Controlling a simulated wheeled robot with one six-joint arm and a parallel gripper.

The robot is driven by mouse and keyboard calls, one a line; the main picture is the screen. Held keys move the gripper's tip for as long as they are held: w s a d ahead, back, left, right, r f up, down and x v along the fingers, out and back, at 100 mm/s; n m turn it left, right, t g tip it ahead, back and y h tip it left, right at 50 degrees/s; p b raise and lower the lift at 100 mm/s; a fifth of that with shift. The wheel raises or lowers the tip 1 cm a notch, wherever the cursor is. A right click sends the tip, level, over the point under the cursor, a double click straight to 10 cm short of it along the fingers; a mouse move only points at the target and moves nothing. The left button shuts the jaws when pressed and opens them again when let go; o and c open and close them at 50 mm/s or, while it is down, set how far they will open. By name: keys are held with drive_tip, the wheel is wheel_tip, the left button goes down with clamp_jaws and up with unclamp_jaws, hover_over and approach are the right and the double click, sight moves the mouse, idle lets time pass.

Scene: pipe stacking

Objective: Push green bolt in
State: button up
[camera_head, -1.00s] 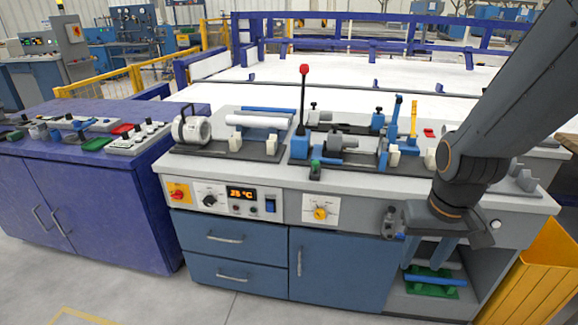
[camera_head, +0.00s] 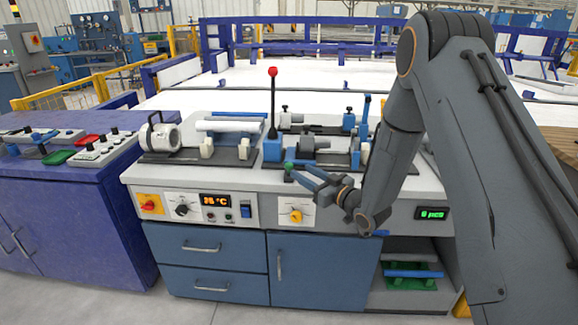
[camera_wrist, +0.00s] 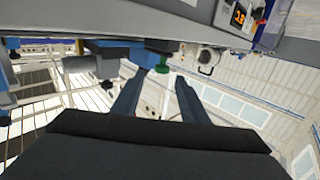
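The green bolt (camera_head: 289,166) sticks out at the front of the blue and grey clamp machine (camera_head: 310,152) on the bench. In the wrist view the green bolt (camera_wrist: 161,68) lies ahead, roughly between the fingertips in the picture. My gripper (camera_head: 300,173) is at the front edge of the bench with its blue fingers pointing at the bolt. In the wrist view my gripper (camera_wrist: 160,76) has its two fingers well apart with nothing between them. I cannot tell whether a finger touches the bolt.
A lever with a red knob (camera_head: 272,72) stands upright just behind and left of the bolt. A white pipe (camera_head: 228,126) lies on holders to the left. Below, a blue pipe (camera_head: 412,274) rests on a green stand in the open shelf.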

sight(292, 166)
drive_tip(key=p+x, duration=0.1)
drive_tip(key=x, duration=0.6)
drive_tip(key=shift+w+a, duration=0.15)
drive_tip(key=shift+a, duration=0.3)
drive_tip(key=shift+c, duration=0.5)
drive_tip(key=shift+r, duration=0.1)
clamp_jaws()
